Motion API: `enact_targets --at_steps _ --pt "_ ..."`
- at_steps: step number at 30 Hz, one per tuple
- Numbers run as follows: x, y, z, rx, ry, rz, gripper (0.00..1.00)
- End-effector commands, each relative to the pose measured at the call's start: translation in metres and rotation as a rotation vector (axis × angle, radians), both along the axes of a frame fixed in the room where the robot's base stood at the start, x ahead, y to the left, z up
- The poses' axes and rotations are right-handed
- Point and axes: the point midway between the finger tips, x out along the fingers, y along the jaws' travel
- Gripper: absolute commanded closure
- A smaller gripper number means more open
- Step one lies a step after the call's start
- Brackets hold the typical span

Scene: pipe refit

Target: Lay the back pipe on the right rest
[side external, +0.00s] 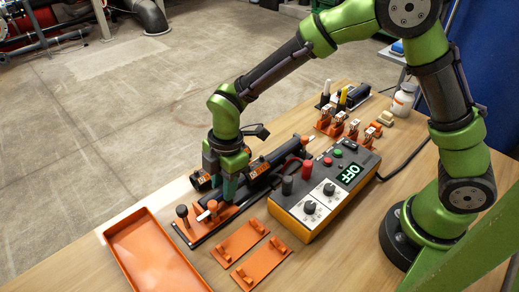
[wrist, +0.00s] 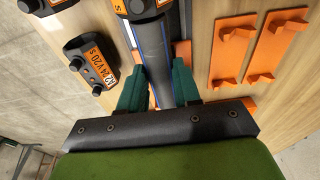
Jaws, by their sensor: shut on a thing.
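The pipe in my gripper is a dark grey tube with a blue line along it, seen in the wrist view (wrist: 153,48). A dark collar with an orange label (wrist: 139,7) is around or against its far part; I cannot tell which. My gripper's teal fingers (wrist: 158,74) are on either side of the pipe, shut on it. In the side view my gripper (side external: 222,180) is low over the orange fixture, and its fingertips partly hide the pipe. The right rest (side external: 262,267) is a bare orange plate with small saddles; it also shows in the wrist view (wrist: 274,50).
Another orange rest (side external: 240,240) lies bare beside the right one. A control box (side external: 325,185) reading OFF stands right of the pipes. An orange tray (side external: 150,255) is at front left. A black labelled block (wrist: 90,63) is left of the pipe. Small connectors (side external: 350,128) stand behind.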

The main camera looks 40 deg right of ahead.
Motion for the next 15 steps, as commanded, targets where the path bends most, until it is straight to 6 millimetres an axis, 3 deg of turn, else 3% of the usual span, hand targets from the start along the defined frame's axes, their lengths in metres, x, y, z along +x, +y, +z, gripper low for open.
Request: enact_targets --at_steps 15 --pt "-0.0001 -0.0001 -0.0063 0.000 0.001 0.000 0.94"
